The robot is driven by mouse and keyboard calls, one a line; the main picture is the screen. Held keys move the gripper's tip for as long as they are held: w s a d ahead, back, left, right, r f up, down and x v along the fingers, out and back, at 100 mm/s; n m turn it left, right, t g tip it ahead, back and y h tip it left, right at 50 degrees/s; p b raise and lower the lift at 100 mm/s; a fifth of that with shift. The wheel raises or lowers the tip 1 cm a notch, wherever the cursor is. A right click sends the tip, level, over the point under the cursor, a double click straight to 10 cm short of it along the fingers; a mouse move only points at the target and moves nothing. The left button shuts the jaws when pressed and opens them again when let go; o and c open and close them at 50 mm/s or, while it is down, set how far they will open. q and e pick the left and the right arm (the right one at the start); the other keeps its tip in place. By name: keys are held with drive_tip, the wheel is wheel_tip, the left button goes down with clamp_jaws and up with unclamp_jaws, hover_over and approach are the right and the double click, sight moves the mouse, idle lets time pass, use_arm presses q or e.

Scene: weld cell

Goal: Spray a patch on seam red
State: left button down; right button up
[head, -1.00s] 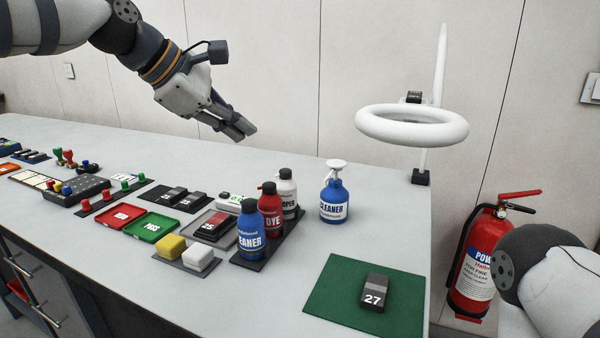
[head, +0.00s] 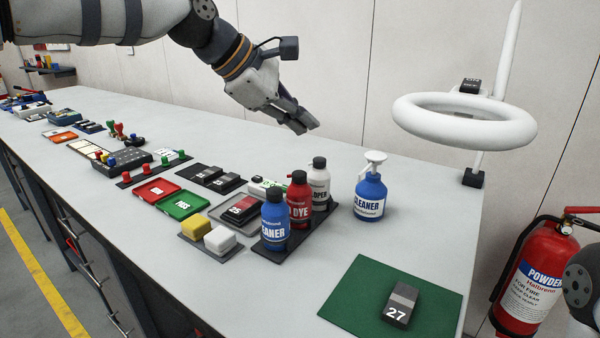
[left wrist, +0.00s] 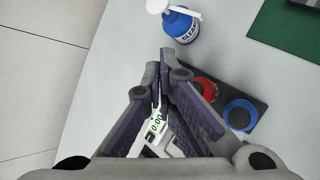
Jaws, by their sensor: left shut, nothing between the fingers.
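A red bottle (head: 299,203) marked DYE stands in a dark rack (head: 283,246), between a blue CLEANER bottle (head: 274,222) and a white bottle (head: 319,186) ending in "OPER". A dark grey block (head: 400,304) marked 27, with a lighter band across it, lies on a green mat (head: 353,310). My left gripper (head: 306,123) is shut and empty, above the table behind the rack. In the left wrist view, its fingertips (left wrist: 165,62) meet near the rack; the red bottle (left wrist: 206,89) shows from above. My right gripper is out of view.
A blue spray bottle (head: 370,195) with a white nozzle stands right of the rack. A white ring lamp (head: 420,128) hangs at the table's right end. Trays (head: 180,205), sponges (head: 219,240) and blocks fill the left. A fire extinguisher (head: 530,280) stands beyond the edge.

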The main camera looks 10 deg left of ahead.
sight(300, 175)
use_arm(q)
wheel_tip(300, 175, down, 4)
drive_tip(key=shift+w+r+b, duration=0.1)
drive_tip(key=shift+r+b, duration=0.15)
drive_tip(key=shift+b, duration=0.05)
drive_tip(key=shift+f, duration=1.3)
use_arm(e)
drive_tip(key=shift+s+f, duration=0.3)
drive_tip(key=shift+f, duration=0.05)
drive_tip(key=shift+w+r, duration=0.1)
use_arm(q)
drive_tip(key=shift+f+p, duration=0.3)
drive_tip(key=shift+f, duration=0.15)
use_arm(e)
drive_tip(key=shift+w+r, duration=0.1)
